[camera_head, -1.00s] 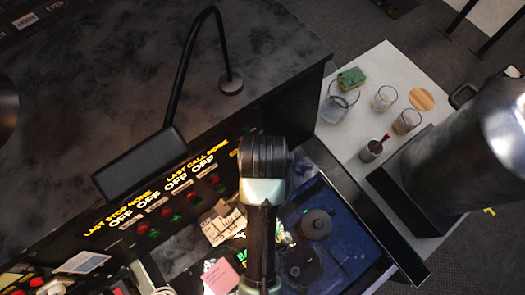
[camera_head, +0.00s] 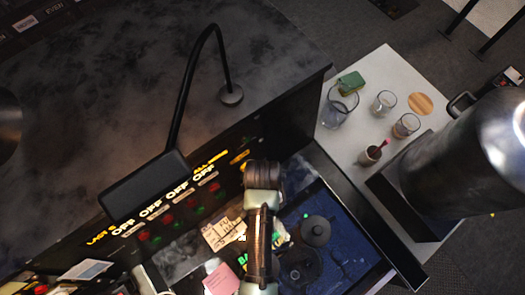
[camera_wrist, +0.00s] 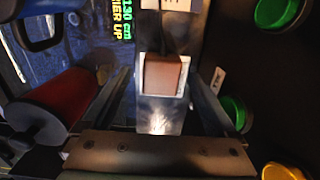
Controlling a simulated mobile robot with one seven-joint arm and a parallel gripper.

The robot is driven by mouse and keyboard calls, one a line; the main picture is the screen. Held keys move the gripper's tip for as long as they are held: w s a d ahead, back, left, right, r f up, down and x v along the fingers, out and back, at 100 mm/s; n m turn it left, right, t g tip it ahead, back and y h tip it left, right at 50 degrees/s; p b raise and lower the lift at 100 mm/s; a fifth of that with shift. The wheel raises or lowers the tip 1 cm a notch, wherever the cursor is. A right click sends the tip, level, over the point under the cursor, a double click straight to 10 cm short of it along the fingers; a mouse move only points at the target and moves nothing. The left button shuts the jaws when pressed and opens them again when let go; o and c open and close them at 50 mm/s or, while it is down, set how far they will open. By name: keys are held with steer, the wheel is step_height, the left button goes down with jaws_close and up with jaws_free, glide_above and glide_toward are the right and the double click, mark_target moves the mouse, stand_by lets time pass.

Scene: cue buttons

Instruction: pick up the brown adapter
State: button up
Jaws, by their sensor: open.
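The brown adapter (camera_wrist: 163,76) is a small boxy block in the wrist view, seated on a pale metal strip (camera_wrist: 160,118). My gripper (camera_wrist: 155,88) is open, with one finger on each side of the adapter in the picture. Neither finger visibly touches it, and the height gap is hard to judge. In the head view my arm reaches down over the panel, and I cannot make out the adapter or the fingertips there.
Beside the strip are a red cylinder (camera_wrist: 62,100) at left and green buttons (camera_wrist: 235,112) at right. In the head view, a black lamp (camera_head: 145,185) overhangs the panel, and a pale side table (camera_head: 345,140) holds glasses.

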step_height(320, 180, down, 2)
steer(key=shift+w+f, duration=0.1)
jaws_close()
stand_by(0.5)
